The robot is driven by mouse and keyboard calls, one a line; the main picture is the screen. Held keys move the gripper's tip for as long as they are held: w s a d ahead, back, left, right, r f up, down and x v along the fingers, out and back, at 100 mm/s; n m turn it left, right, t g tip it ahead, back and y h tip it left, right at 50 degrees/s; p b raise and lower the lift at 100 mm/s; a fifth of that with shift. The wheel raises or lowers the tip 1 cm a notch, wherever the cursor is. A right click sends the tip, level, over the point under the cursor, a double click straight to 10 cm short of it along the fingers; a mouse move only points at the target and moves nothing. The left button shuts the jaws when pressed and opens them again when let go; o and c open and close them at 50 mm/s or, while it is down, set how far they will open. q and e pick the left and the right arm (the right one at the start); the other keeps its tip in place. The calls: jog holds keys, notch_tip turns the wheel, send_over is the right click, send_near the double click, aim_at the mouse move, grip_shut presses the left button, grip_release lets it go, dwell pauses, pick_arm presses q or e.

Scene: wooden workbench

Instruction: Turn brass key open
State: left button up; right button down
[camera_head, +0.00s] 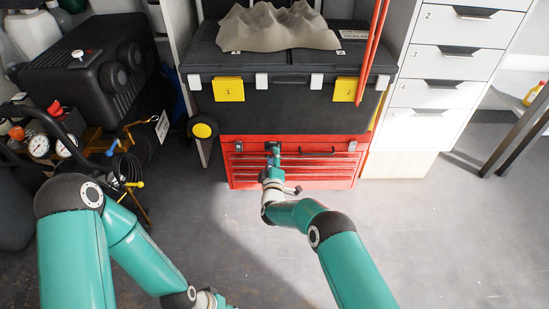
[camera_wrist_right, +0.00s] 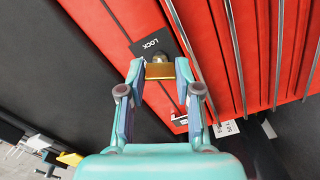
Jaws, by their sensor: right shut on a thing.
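The brass key (camera_wrist_right: 160,71) sits at the lock of the red tool cabinet (camera_head: 335,170).
A black case with yellow latches (camera_head: 290,105) stands on the red cabinet, with a grey rock-like piece (camera_head: 275,28) on top. White drawers (camera_head: 450,60) stand at right. A black machine (camera_head: 90,70) and gauges (camera_head: 38,146) are at left. The floor in front is clear.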

jog(key=n, duration=0.5)
jog(key=shift+a, duration=0.25)
jog(key=shift+n, duration=0.3)
jog(key=c, duration=0.9)
grip_release()
jog(key=shift+f, duration=0.1)
jog(key=shift+o, duration=0.5)
jog(key=shift+d, duration=0.1)
jog(key=shift+s, duration=0.1)
jog(key=s, duration=1.2)
jog(key=shift+w, duration=0.1)
